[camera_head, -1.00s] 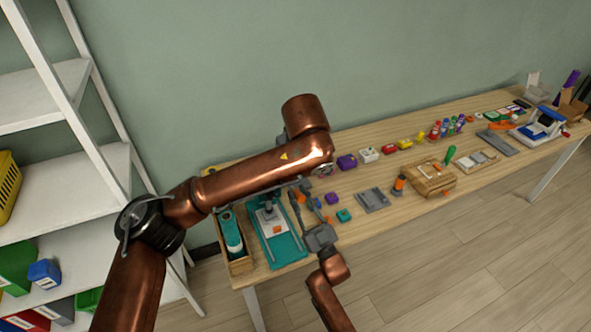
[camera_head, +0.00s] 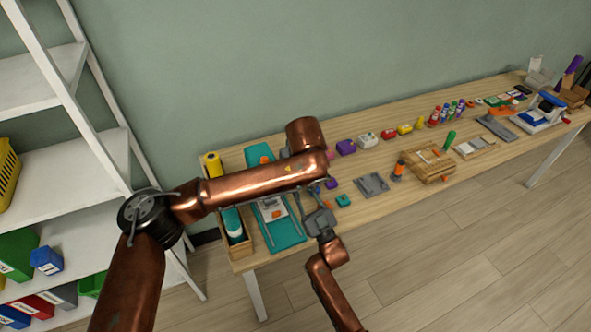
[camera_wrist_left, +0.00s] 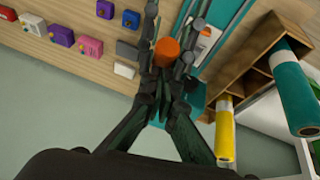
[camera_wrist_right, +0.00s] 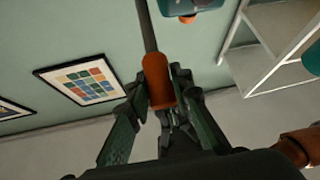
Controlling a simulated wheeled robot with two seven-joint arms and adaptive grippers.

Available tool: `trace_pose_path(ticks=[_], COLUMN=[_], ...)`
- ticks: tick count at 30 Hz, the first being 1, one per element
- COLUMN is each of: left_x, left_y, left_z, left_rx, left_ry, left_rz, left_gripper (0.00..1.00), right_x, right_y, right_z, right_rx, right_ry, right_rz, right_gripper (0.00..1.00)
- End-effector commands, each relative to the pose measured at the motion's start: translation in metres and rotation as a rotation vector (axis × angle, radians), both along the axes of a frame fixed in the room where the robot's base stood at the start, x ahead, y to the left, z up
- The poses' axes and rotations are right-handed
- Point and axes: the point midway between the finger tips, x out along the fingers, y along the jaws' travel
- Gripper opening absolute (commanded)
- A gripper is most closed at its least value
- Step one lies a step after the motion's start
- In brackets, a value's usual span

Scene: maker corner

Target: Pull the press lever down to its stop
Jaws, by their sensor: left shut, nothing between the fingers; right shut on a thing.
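The press has a teal base (camera_head: 290,238) at the left end of the bench, partly covered by my left forearm in the head view. My right gripper (camera_head: 320,220) is beside the press. In the right wrist view it is shut on an orange grip (camera_wrist_right: 158,78) at the end of a grey rod, which looks like the press lever. My left gripper (camera_wrist_left: 164,80) is shut, with nothing held. An orange round end (camera_wrist_left: 166,52) shows at its fingertips in the left wrist view; I cannot tell whether they touch. The lever's pivot is hidden.
A wooden rack (camera_head: 240,250) with rolls stands left of the press. Small coloured boxes, a grey tray (camera_head: 373,183) and a wooden block (camera_head: 428,165) lie to the right. A white shelf (camera_head: 70,155) stands at the left. The floor in front is clear.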

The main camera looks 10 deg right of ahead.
Motion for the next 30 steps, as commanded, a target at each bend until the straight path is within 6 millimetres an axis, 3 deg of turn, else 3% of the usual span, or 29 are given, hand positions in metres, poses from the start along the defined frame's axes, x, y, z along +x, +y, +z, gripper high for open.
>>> trace_pose_path(ticks=[9,17,18,25,30], left_x=[-0.008,-0.01,-0.011,-0.009,-0.008], left_y=[-0.004,-0.005,-0.005,-0.004,-0.004], left_z=[-0.018,-0.022,-0.023,-0.02,-0.018], left_rx=[-0.001,0.002,0.003,0.002,0.001], left_ry=[0.007,0.012,0.014,0.007,0.004], left_rz=[-0.002,-0.004,-0.005,-0.002,0.0], left_gripper=[0.0,0.0,0.0,0.0,0.0], right_x=[0.0,0.0,0.0,0.0,0.0], right_y=[0.0,0.0,0.0,0.0,0.0], right_z=[0.0,0.004,0.005,0.002,0.001], right_rx=[0.001,0.003,0.003,0.001,0.001], right_ry=[0.0,-0.006,-0.007,-0.004,-0.002], right_rz=[0.0,0.001,0.001,0.001,0.0], right_gripper=[0.0,0.0,0.23,0.39,0.39])
